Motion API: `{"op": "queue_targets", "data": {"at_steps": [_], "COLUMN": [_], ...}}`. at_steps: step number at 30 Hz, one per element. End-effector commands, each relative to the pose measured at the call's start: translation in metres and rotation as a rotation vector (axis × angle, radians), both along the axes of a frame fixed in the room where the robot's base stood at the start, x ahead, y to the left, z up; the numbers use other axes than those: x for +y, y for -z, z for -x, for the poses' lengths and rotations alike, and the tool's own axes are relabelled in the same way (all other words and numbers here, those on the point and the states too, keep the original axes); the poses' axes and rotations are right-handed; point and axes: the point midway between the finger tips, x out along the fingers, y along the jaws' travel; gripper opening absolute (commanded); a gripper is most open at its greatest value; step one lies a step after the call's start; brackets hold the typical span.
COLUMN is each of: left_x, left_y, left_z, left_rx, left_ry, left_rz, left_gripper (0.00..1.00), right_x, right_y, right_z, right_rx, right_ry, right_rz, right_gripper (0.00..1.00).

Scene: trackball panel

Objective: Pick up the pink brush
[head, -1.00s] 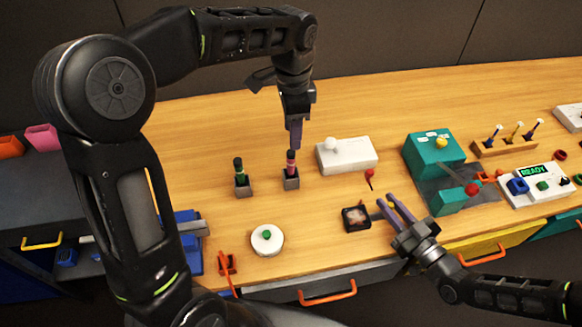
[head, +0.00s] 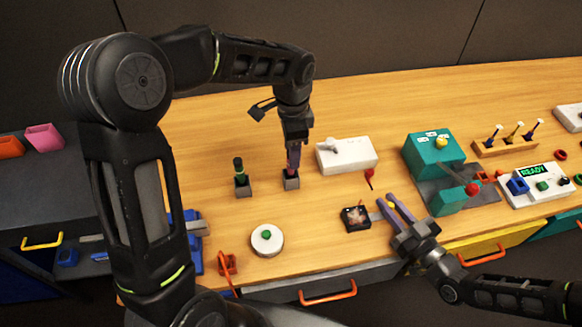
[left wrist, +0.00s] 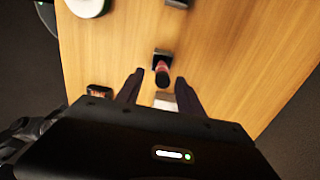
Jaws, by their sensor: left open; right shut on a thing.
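The pink brush (head: 290,173) stands upright in a small dark holder (head: 291,183), mostly hidden behind my left gripper's fingers in the head view. My left gripper (head: 293,160) points down over it, open, with its fingers at the brush's upper part. In the left wrist view the brush (left wrist: 162,74) shows its dark top and pink body between the two spread fingertips (left wrist: 157,82). My right gripper (head: 388,206) is at the table's front, shut on a small yellow-tipped thing (head: 393,204) beside a black tray with a pinkish patch; its shape is partly hidden.
A green brush (head: 239,168) stands in a similar holder just left. A white box (head: 347,155) stands close on the right. A white round base with a green button (head: 267,240) lies in front. Bare wood lies behind the holders.

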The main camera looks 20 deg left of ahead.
Motion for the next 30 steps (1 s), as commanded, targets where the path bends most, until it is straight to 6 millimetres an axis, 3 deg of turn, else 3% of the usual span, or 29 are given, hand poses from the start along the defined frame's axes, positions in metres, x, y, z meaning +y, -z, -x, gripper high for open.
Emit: {"op": "queue_targets", "data": {"at_steps": [11,30], "left_x": [0.004,0.004], "left_y": [0.047,0.047], "left_z": [0.000,-0.001], "left_rx": [0.004,0.001], "left_ry": [0.001,0.000], "left_rz": [-0.001,0.000], "left_gripper": [0.45,0.42], "right_x": [0.000,0.000], "right_y": [0.000,0.000], "right_z": [0.000,0.000], "right_rx": [0.000,0.000], "right_ry": [0.000,0.000], "right_rz": [0.000,0.000], "right_gripper": [0.00,0.00]}}
